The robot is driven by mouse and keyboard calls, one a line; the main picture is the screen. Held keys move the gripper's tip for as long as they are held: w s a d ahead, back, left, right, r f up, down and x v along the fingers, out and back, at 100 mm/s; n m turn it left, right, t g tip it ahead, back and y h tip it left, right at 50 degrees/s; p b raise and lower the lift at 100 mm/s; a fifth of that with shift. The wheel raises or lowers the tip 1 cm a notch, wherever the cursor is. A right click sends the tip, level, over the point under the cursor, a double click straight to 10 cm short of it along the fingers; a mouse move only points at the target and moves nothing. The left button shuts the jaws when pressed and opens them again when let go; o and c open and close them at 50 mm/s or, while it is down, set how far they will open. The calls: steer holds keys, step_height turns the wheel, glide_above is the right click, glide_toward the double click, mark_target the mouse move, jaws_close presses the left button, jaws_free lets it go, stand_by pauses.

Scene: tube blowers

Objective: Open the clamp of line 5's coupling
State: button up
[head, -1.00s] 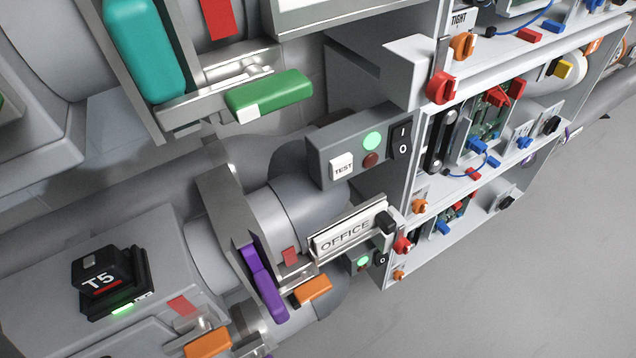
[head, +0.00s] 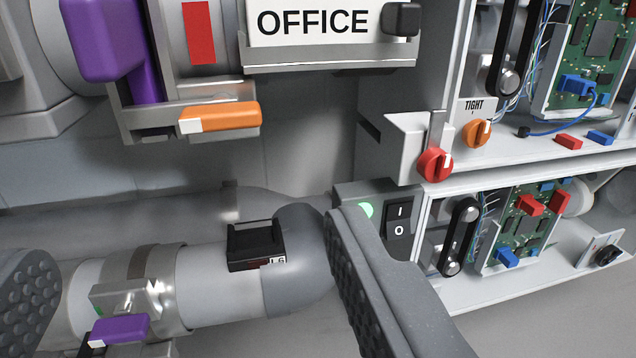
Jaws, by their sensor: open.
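A metal clamp band (head: 152,268) goes around a light grey pipe at the lower left. A purple handle with a white end (head: 120,330) sits on its front, and its lower parts run out of the picture. A black box (head: 256,245) with a small white label, too small to read surely, is mounted on the pipe just right of the band. My gripper (head: 185,245) is open. Its two dark ribbed fingers stand wide apart, one at the left edge and one right of the box, with nothing held. I cannot tell how near they are to the band.
A grey switch box (head: 398,215) and open electronics cabinets with a red knob (head: 435,164) stand close on the right.

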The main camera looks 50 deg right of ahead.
mark_target(221, 119)
steer(key=b+x, duration=0.1)
steer(key=x, duration=0.5)
steer(key=b+x, duration=0.1)
steer(key=x, duration=0.6)
steer(key=shift+w+d+f, duration=0.2)
steer(key=shift+d, duration=0.1)
